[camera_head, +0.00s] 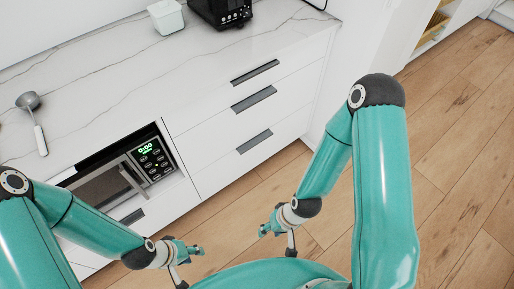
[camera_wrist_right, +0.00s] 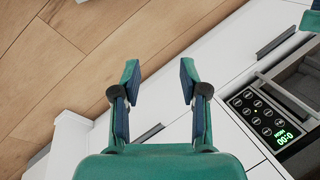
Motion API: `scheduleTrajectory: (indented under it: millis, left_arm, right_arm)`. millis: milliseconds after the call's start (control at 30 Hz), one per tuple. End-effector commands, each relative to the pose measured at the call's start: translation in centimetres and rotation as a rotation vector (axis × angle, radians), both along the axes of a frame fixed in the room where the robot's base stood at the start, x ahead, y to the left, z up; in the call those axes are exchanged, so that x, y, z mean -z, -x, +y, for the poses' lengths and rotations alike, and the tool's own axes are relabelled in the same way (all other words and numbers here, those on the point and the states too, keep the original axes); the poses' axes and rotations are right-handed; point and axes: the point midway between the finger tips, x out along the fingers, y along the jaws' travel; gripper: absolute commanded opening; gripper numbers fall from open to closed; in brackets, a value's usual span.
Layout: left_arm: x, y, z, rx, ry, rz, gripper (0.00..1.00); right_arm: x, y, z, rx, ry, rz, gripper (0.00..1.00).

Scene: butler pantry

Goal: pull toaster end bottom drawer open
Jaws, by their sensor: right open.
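The white drawer stack stands below the counter's toaster end in the head view. Its bottom drawer (camera_head: 236,161) is closed flush, with a dark bar handle (camera_head: 255,141). In the right wrist view, a dark handle (camera_wrist_right: 148,133) that looks like the same one shows beyond the gripper, partly hidden by it. My right gripper (camera_head: 277,241) is open and empty over the floor in front of the stack, apart from the handle; its fingers (camera_wrist_right: 158,80) also show spread in the right wrist view. My left gripper (camera_head: 190,266) is open and empty, lower left.
A black toaster (camera_head: 220,12) and a white container (camera_head: 166,17) stand on the marble counter (camera_head: 110,80). A ladle (camera_head: 36,120) lies at left. A microwave (camera_head: 120,176) sits left of the stack, above another drawer handle (camera_head: 132,216). The wooden floor (camera_head: 465,130) is clear.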

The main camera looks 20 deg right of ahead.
Motion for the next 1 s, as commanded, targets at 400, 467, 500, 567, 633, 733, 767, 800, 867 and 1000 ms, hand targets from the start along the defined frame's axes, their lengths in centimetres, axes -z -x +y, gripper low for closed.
scheduleTrajectory:
  millis: [400,467,500,567,633,733,767,800,867,1000]
  left_arm:
    - [8.1,0.0,0.0,0.000,0.000,0.000,0.40]
    - [10.5,0.0,0.0,0.000,0.000,0.000,0.40]
    - [12.2,0.0,0.0,0.000,0.000,0.000,0.40]
    - [14.6,0.0,0.0,0.000,0.000,0.000,0.40]
    - [17.4,0.0,0.0,0.000,0.000,0.000,0.40]
    - [21.3,0.0,0.0,0.000,0.000,0.000,0.40]
    - [22.5,0.0,0.0,0.000,0.000,0.000,0.40]
    - [24.0,0.0,0.0,0.000,0.000,0.000,0.40]
    - [26.3,0.0,0.0,0.000,0.000,-0.001,0.40]
    - [30.9,0.0,0.0,0.000,0.000,0.000,0.40]
  right_arm:
    - [9.0,-7.1,-2.3,0.269,-0.003,-0.188,0.44]
    - [11.3,-9.5,-2.7,0.359,-0.018,-0.255,0.44]
    - [12.8,-11.1,-3.0,0.423,-0.033,-0.304,0.44]
    - [14.8,-13.6,-3.5,0.519,-0.065,-0.377,0.44]
    - [16.8,-16.2,-4.1,0.629,-0.111,-0.461,0.44]
    - [19.3,-19.7,-5.1,0.779,-0.198,-0.582,0.44]
    - [19.9,-20.6,-5.4,0.821,-0.228,-0.619,0.44]
    - [20.8,-21.8,-5.8,0.876,-0.273,-0.665,0.44]
    - [21.8,-23.3,-6.4,0.953,-0.345,-0.735,0.44]
    - [23.5,-26.0,-7.8,1.100,-0.528,-0.875,0.44]
